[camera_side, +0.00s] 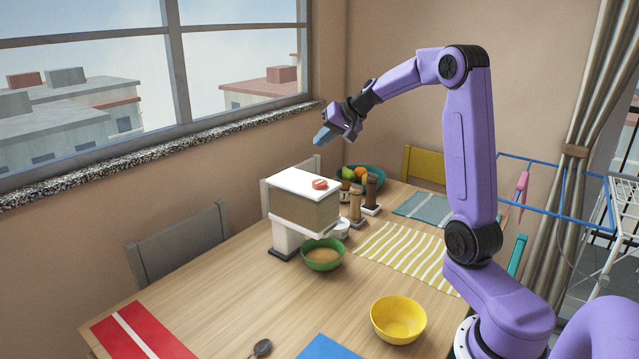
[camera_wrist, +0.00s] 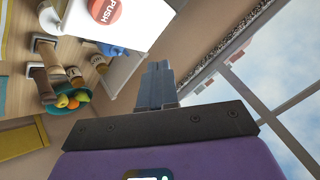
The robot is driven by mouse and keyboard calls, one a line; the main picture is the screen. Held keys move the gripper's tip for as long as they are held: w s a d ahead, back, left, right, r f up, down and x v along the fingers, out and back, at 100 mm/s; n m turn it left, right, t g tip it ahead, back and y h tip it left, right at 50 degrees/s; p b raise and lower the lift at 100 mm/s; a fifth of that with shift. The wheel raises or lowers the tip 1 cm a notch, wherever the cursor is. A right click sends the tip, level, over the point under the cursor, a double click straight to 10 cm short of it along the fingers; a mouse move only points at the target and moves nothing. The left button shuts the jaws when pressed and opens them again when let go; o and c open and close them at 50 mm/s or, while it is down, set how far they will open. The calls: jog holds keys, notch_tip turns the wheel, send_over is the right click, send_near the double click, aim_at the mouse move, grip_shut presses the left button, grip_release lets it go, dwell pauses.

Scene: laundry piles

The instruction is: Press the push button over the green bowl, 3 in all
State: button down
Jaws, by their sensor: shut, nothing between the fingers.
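The push button (camera_side: 320,184) is a round red cap on the white top of a box-shaped dispenser (camera_side: 305,208). In the wrist view the button (camera_wrist: 105,10) reads "PUSH" and is partly cut off at the top edge. The green bowl (camera_side: 322,256) stands under the dispenser's overhanging part and holds something tan; its amount is hard to judge. My gripper (camera_side: 321,139) is shut and empty, in the air above and beyond the dispenser top, clear of the button. Its fingers also show in the wrist view (camera_wrist: 157,84).
A yellow bowl (camera_side: 398,321) stands at the front right. Two pepper-mill-like items (camera_side: 356,207) and a fruit bowl (camera_side: 362,176) stand behind the dispenser. Placemats lie around, including a striped one (camera_side: 405,255). A window (camera_side: 150,75) and wall border the left side.

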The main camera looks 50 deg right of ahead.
send_near(317, 181)
jog(key=shift+w+a+f, duration=0.15)
jog(key=shift+w+f, duration=0.25)
jog(key=shift+w, duration=0.45)
jog(key=shift+w+a+f, duration=0.1)
jog(key=shift+w+f, duration=0.35)
jog(key=shift+w, duration=0.45)
jog(key=shift+w+a+f, duration=0.15)
jog(key=shift+w+f, duration=0.25)
jog(key=shift+w, duration=0.45)
jog(key=shift+f, duration=0.1)
jog(key=shift+f, duration=0.3)
jog(key=shift+f, duration=0.8)
dwell(1.1)
jog(key=shift+r, duration=1.25)
jog(key=shift+r, duration=2.5)
